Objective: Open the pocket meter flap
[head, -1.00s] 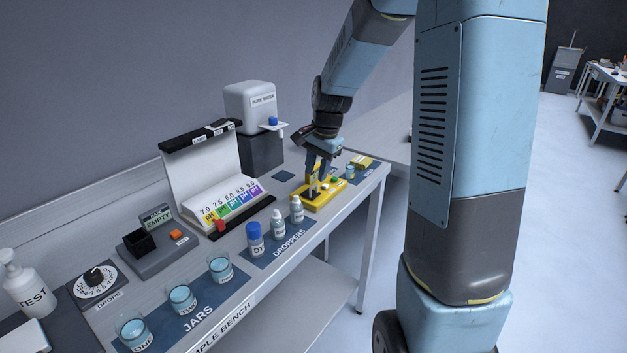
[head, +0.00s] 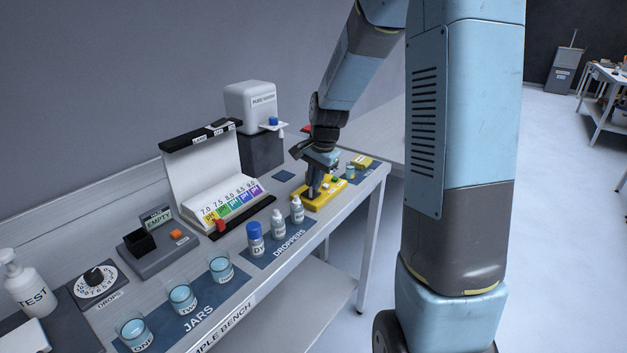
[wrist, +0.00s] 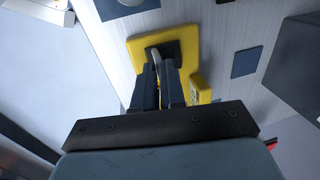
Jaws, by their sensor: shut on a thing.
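The yellow pocket meter (head: 325,197) lies on the bench top behind the droppers, with a green spot on its right part. My gripper (head: 313,191) is down on its left part, fingers pointing downward. In the wrist view the yellow body (wrist: 187,46) shows beyond my fingers (wrist: 158,72), with a dark recess in it. A pale grey upright piece (wrist: 154,56), which looks like the flap or its tab, stands between the fingertips, and my gripper is shut on it. My fingers hide much of it, so I cannot tell how far the flap is open.
Dropper bottles (head: 277,222) stand close in front of the meter. The colour chart stand (head: 225,195) and the pure water dispenser (head: 252,105) are to the left and behind.

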